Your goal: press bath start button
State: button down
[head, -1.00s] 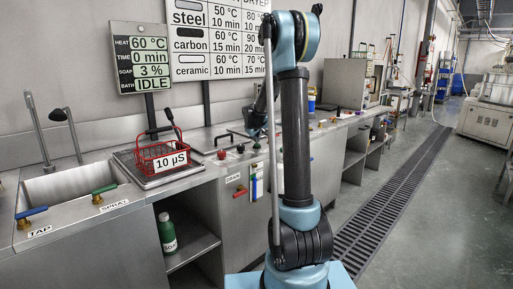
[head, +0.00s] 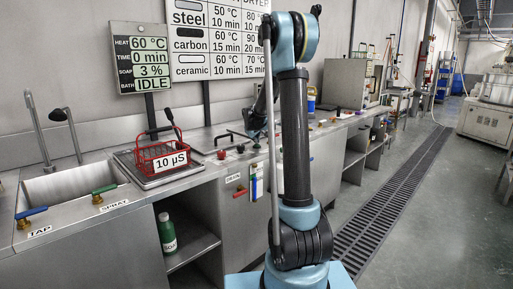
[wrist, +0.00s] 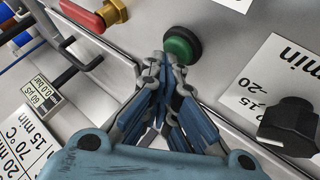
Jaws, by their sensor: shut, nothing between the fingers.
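A round green button (wrist: 183,45) in a black collar sits on the grey metal panel in the wrist view. My gripper (wrist: 168,68) is shut and empty, with its fingertips at the button's lower left edge. I cannot tell whether they touch it. In the head view my gripper is mostly hidden behind my arm, over the counter. The status board (head: 142,58) reads heat 60 °C, time 0 min, soap 3 %, bath IDLE.
A black knob (wrist: 290,125) and printed labels lie right of the button. A red-handled brass valve (wrist: 105,14) and a small display (wrist: 42,96) are to its left. A red basket (head: 161,156) stands on the counter, left of my arm.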

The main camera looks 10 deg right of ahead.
jog(key=shift+f, duration=0.1)
dwell(0.6)
jog(key=shift+r, duration=0.9)
jog(key=shift+r, duration=0.15)
jog(key=shift+r, duration=2.35)
